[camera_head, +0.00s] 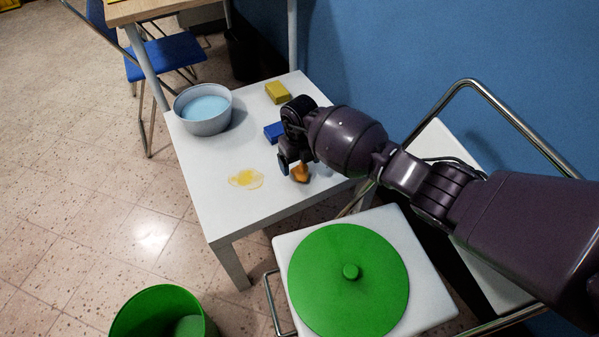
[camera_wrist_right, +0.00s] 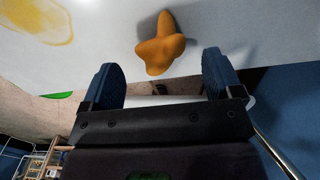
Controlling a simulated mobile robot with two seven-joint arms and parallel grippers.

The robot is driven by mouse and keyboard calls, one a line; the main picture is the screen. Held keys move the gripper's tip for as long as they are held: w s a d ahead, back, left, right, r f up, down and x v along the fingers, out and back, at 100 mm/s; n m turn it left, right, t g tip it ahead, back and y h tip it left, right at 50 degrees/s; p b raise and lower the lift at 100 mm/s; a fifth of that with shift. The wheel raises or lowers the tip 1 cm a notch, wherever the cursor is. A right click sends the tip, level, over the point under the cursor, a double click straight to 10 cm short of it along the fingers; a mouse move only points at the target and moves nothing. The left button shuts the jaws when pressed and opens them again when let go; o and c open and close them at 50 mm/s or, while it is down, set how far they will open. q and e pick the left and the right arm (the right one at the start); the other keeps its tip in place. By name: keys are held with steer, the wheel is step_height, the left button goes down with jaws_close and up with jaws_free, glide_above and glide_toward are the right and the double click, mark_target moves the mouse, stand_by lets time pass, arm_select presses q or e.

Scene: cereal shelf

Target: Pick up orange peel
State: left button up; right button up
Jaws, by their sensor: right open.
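The orange peel (camera_head: 301,174) lies on the white table (camera_head: 215,190), near its right front part. In the right wrist view the orange peel (camera_wrist_right: 160,46) is a lobed orange piece lying just beyond the fingertips, roughly between their lines. My right gripper (camera_head: 293,165) is over the table beside the peel and partly hides it in the head view. In the wrist view its two blue-padded fingers (camera_wrist_right: 162,72) are spread wide with nothing between them. My left gripper does not show.
A yellow spill (camera_head: 245,179) lies left of the peel. A yellow sponge (camera_head: 278,92), a blue sponge (camera_head: 274,132) and a grey bowl of blue liquid (camera_head: 204,108) are on the table. A green bin (camera_head: 160,312) and its green lid (camera_head: 335,275), on a white chair, are in front.

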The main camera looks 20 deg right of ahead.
mark_target(300, 168)
step_height(300, 168, down, 4)
steer(key=shift+f+b, duration=0.15)
steer(key=shift+b, duration=0.6)
steer(key=c, duration=1)
